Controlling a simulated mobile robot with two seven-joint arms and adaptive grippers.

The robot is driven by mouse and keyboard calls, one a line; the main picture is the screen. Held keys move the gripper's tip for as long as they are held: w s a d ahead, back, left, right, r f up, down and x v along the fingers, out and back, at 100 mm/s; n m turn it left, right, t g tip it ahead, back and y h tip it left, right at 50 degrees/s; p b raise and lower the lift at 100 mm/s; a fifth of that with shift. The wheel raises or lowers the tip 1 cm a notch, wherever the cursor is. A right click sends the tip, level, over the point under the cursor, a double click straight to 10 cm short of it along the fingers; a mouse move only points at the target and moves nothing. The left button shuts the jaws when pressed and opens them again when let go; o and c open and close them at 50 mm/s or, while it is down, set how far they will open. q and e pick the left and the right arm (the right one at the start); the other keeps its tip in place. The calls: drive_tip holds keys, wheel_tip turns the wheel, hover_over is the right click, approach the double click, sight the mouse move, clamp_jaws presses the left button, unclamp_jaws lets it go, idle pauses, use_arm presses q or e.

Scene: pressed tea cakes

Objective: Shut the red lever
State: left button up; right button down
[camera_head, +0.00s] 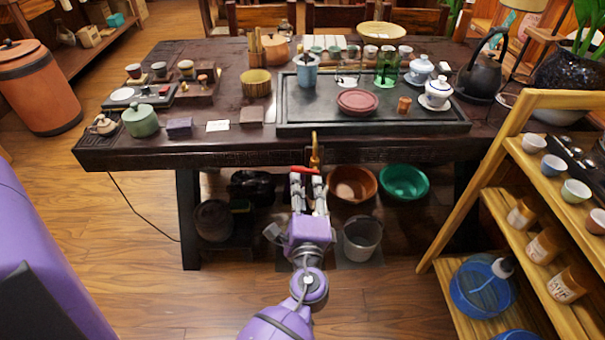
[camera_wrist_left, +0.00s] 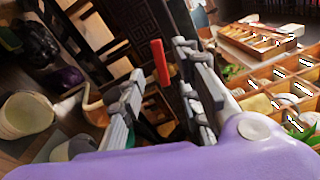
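The red lever (camera_head: 303,169) sits on a brass tap (camera_head: 315,150) at the front edge of the dark tea table. My left gripper (camera_head: 308,180) reaches up to it from below in the head view, with its fingertips right at the lever. In the left wrist view the red lever (camera_wrist_left: 160,62) shows as a short red bar between the two spread fingers, near their tips. My left gripper (camera_wrist_left: 160,78) is open there; I cannot tell whether either finger touches the lever. My right gripper is not in view.
The table (camera_head: 225,150) carries a black tea tray (camera_head: 300,124) and many tea things. Below it stand a brown bowl (camera_head: 352,182), a green bowl (camera_head: 403,182) and a grey bucket (camera_head: 361,240). A wooden shelf (camera_head: 470,200) stands at the right.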

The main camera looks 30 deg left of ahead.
sight(302, 172)
use_arm(q)
drive_tip(key=x, duration=0.6)
